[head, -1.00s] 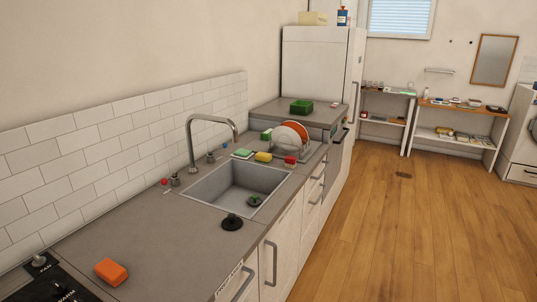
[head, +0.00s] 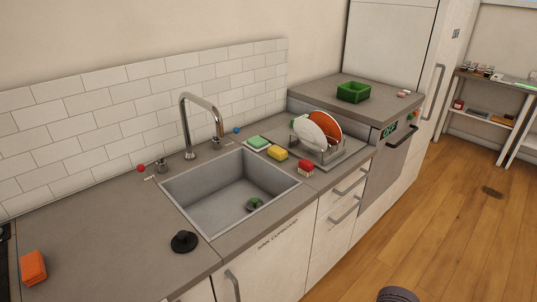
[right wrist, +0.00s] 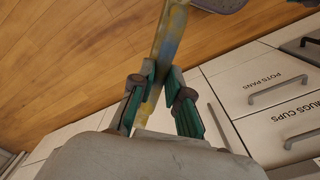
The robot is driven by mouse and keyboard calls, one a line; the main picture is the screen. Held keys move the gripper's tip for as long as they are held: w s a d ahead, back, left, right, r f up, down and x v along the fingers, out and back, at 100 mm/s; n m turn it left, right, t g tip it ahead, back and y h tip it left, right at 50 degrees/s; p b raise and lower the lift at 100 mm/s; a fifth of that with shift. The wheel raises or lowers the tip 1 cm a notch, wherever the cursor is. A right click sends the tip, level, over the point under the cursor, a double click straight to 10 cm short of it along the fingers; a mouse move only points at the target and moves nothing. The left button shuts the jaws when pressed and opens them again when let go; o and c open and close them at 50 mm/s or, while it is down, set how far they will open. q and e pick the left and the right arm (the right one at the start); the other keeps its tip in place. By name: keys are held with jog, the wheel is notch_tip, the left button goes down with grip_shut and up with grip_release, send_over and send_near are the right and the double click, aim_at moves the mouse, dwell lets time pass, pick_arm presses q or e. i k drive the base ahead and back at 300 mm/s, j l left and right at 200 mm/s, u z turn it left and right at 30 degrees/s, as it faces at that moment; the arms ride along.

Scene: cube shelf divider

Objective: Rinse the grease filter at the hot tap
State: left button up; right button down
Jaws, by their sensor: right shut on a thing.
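In the right wrist view my right gripper (right wrist: 162,80) is shut on a thin flat yellowish piece with blue patches, seen nearly edge-on, which appears to be the grease filter (right wrist: 169,42). It is held over the floor in front of the drawers. In the head view the sink (head: 222,210) has a tall curved spout (head: 185,125) behind it. A tap handle (head: 162,166) beside a red marker (head: 141,168) stands left of the spout. Another handle (head: 217,143) near a blue marker (head: 236,130) stands to its right. No water shows. My left gripper is out of view.
A small green-and-dark item (head: 254,204) lies in the sink. Right of the sink are a yellow sponge (head: 278,154), red brush (head: 305,168) and dish rack (head: 335,152). The front-left counter is mostly clear.

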aim_at(140, 168)
jog(key=i+l, duration=0.15)
jog(key=l, duration=0.25)
jog(key=i+l, duration=0.2)
jog(key=l, duration=0.15)
jog(key=i+l+u, duration=0.1)
jog(key=l, duration=0.3)
jog(key=i+l, duration=0.2)
jog(key=l, duration=0.2)
jog(key=i+l, duration=0.2)
jog(key=l, duration=0.2)
jog(key=l+u, duration=0.2)
jog(key=u, duration=1.45)
jog(key=i+l, duration=0.05)
